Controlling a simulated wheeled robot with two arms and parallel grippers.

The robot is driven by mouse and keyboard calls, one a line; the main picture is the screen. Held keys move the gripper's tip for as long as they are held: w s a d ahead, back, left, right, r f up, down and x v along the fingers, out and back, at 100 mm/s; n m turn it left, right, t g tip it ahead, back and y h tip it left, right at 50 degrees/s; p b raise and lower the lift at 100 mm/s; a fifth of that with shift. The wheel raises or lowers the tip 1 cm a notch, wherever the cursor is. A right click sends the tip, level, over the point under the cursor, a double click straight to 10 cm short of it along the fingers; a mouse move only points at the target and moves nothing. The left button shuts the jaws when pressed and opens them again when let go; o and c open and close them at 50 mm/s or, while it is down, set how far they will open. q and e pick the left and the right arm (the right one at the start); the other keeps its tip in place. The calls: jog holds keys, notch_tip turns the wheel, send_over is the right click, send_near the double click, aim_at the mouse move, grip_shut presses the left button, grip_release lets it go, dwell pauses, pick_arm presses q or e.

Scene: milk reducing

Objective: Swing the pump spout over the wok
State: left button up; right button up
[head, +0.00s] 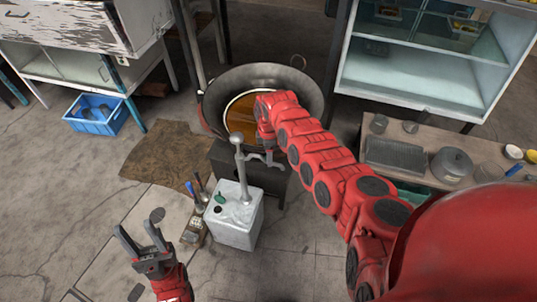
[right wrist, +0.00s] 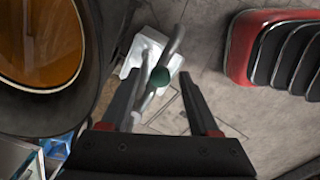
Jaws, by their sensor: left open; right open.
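The grey pump (head: 240,165) stands upright from a white can (head: 235,222), with its spout (head: 268,160) reaching right, beside the stove and short of the wok's opening. The dark wok (head: 312,92) holds amber liquid and sits behind the can; it also shows in the right wrist view (right wrist: 92,60). My right gripper (right wrist: 162,82) is open above the pump, whose pipe and a green knob show between the fingers in the right wrist view. In the head view its fingers are mostly hidden by my red arm. My left gripper (head: 140,240) is open and empty above the floor.
A dark stove (head: 228,160) bears the wok. Bottles or tools (head: 195,205) stand left of the can. A brown mat (head: 165,160) and blue crate (head: 97,114) lie to the left. A bench with a lidded pot (head: 452,165) is at right.

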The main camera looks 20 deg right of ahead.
jog(key=shift+f, duration=0.1)
grip_shut()
dwell(0.3)
dwell(1.1)
